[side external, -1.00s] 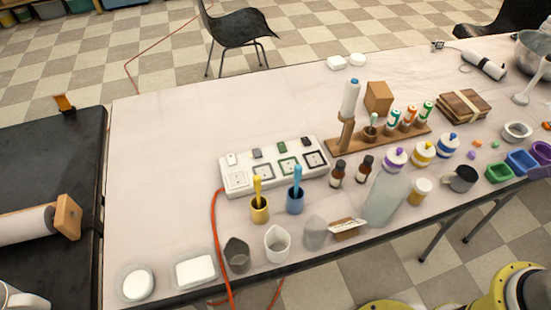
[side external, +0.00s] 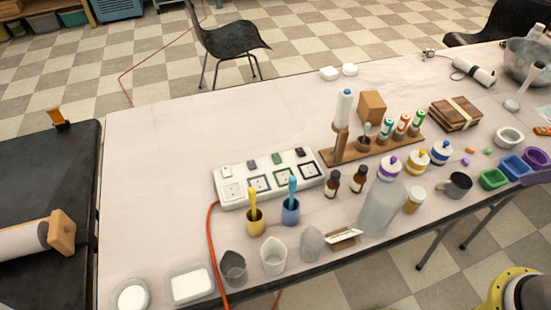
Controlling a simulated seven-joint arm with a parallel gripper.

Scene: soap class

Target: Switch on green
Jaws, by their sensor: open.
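A white power strip (side external: 240,201) lies on the table, left of its middle. It has several sockets in a row, each with its own small switch behind it. The green switch (side external: 276,159) stands behind the socket with the green frame (side external: 282,179). A white switch (side external: 226,171), a grey switch (side external: 252,164) and a black switch (side external: 300,152) sit in the same row. The switches are too small to tell their on or off positions. My gripper is not in view. Only a yellow and black part of my arm shows at the bottom right corner.
A yellow cup (side external: 254,222) and a blue cup (side external: 290,212) with upright tools stand close before the strip. Brown bottles (side external: 332,184) stand at its right, and a wooden rack (side external: 375,151) lies behind them. The table left of the strip is clear. An orange cord (side external: 211,250) runs off the front.

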